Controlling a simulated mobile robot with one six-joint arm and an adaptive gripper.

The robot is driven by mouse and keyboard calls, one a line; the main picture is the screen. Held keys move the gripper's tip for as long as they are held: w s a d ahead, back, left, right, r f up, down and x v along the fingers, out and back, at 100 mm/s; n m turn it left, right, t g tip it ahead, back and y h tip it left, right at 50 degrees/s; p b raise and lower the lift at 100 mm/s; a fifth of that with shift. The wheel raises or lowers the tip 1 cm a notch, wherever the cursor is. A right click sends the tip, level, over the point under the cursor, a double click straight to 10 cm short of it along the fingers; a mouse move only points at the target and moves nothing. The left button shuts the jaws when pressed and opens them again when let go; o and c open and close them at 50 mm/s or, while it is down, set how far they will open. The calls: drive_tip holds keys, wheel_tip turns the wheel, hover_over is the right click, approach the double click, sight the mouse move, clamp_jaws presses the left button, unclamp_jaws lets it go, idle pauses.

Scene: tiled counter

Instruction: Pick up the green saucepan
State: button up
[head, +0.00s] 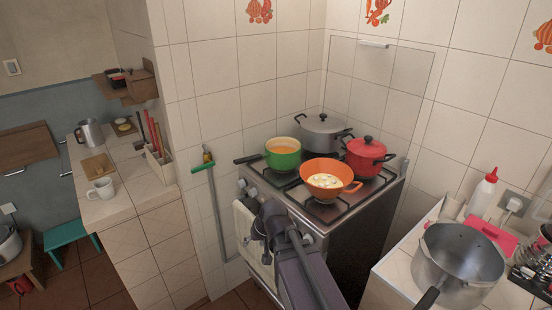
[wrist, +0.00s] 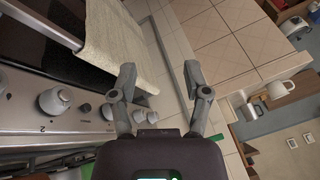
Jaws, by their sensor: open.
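My gripper (head: 268,222) is in front of the stove, below and apart from the saucepan. In the wrist view my gripper (wrist: 160,82) shows two spread fingers with nothing between them.
An orange pan with eggs (head: 326,180), a red pot (head: 366,156) and a grey pot (head: 322,133) crowd the stove. Stove knobs (wrist: 55,100) and a hanging towel (wrist: 118,45) are near my gripper. A green-topped pole (head: 211,190) stands left of the stove.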

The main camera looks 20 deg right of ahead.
drive_tip(key=w+a+r+m+t+y, duration=0.2)
drive_tip(key=w+a+r+t, duration=0.25)
drive_tip(key=w, duration=0.25)
drive_tip(key=w+a+r+m+t+y, duration=0.2)
drive_tip(key=w+a+r+t, duration=0.15)
drive_tip(key=w+r, duration=0.2)
drive_tip(key=w+d+r+m+t+h+b, duration=0.1)
drive_tip(key=w+r+m+t+h, duration=0.1)
drive_tip(key=w+r+m+t, duration=0.25)
drive_tip(key=m+g+h+b, duration=0.1)
drive_tip(key=m+g+h, duration=0.1)
drive_tip(key=m+h, duration=1.25)
approach(255, 160)
drive_tip(key=shift+s+d+r+m+y, duration=0.1)
drive_tip(key=shift+s+r+m+y, duration=0.1)
drive_tip(key=shift+s+m+y, duration=0.25)
drive_tip(key=shift+s+r+m+y, duration=0.2)
drive_tip(key=shift+s+m+y, duration=0.2)
drive_tip(key=shift+s, duration=0.15)
drive_tip(key=shift+t, duration=0.25)
drive_tip(key=b+x, duration=0.1)
drive_tip(key=x, duration=0.6)
drive_tip(key=shift+w+d+f, duration=0.1)
drive_tip(key=shift+w+d, duration=0.05)
drive_tip(key=shift+w, duration=0.25)
drive_tip(key=shift+w+d, duration=0.25)
drive_tip(key=shift+w, duration=0.1)
